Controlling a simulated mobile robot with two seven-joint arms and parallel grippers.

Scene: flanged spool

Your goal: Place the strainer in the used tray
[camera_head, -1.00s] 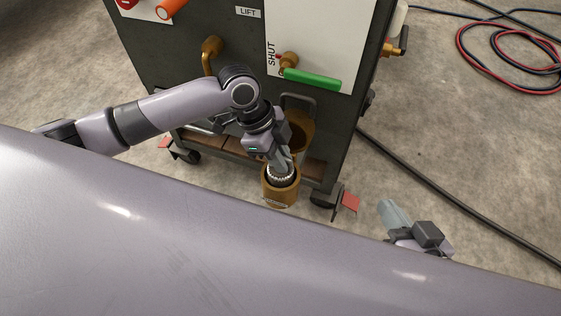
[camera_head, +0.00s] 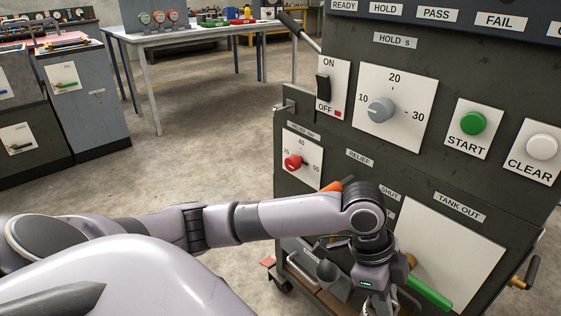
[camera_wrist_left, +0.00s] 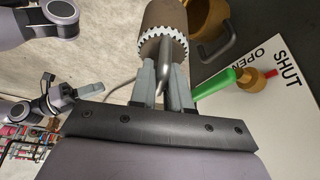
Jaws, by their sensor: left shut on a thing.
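The strainer (camera_wrist_left: 163,46) shows in the left wrist view as a pale toothed rim with a metal loop handle, at the near end of a brown cylinder. I cannot tell whether that cylinder is the strainer's own body or a cup around it. My left gripper (camera_wrist_left: 167,82) is shut on the loop handle. In the head view my left gripper (camera_head: 376,306) is at the bottom edge, in front of the dark cabinet, its tips mostly cut off. My right gripper (camera_wrist_left: 88,91) is small at the left of the wrist view; its jaw state is unclear. I cannot make out a used tray.
The dark test cabinet (camera_head: 310,228) stands close on the right, with a green lever (camera_head: 428,292) near my left wrist. A table (camera_head: 205,36) with gauges and coloured items stands at the back. Grey cabinets (camera_head: 90,110) are at far left. Open floor lies between.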

